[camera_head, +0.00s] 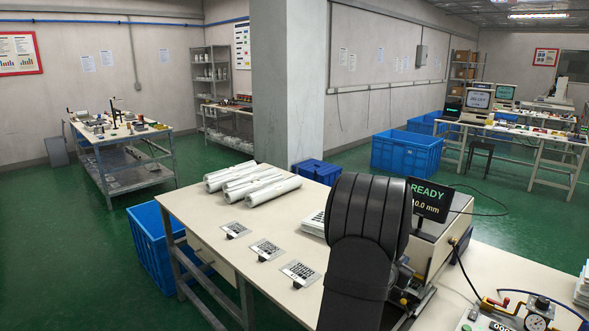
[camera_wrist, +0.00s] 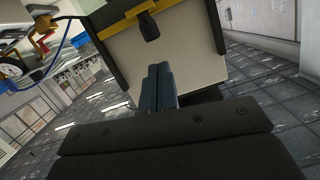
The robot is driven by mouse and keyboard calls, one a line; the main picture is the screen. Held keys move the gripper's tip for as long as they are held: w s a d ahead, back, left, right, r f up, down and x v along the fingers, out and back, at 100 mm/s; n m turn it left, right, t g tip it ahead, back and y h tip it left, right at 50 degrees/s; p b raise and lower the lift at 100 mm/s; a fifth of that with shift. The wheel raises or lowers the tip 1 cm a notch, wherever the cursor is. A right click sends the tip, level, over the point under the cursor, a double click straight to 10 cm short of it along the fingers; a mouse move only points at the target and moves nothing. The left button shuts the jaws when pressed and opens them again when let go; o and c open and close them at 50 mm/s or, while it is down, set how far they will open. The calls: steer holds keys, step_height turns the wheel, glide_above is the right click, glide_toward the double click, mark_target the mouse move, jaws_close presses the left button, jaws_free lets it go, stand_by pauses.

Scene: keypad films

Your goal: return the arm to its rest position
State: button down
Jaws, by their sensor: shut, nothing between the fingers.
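My gripper (camera_wrist: 159,70) shows in the wrist view as two dark blue fingers pressed together with nothing between them. They point toward a pale panel (camera_wrist: 180,60) with yellow and black edging and a dark knob-like part (camera_wrist: 148,26); whether they touch it I cannot tell. In the head view my dark arm stands over the front right of the worktable (camera_head: 210,215), and my fingers are hidden there. Several keypad films (camera_head: 237,230) lie apart in a diagonal row on the table, left of my arm.
A machine with a display (camera_head: 430,200) reading READY stands just right of my arm, partly covered by it. White rolls (camera_head: 252,185) lie at the table's back left. A dial gauge (camera_head: 538,322) with a blue hose is at the lower right. A blue crate (camera_head: 150,245) stands left of the table.

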steer(key=d+r+v, duration=0.1)
steer(key=r+v, duration=0.1)
steer(key=v, duration=0.8)
steer(key=x, duration=0.9)
steer(key=shift+w+d+f, duration=0.1)
steer(key=shift+w+f, duration=0.2)
steer(key=shift+w, duration=0.05)
steer(key=s+a+r, duration=0.7)
steer(key=r, duration=0.1)
steer(key=w+r+n+y, duration=0.1)
steer(key=w+n+y, duration=0.4)
steer(key=w+n, duration=0.2)
steer(key=shift+w+r+n+y, duration=0.3)
steer(key=shift+w+n, duration=0.1)
steer(key=shift+n, duration=0.1)
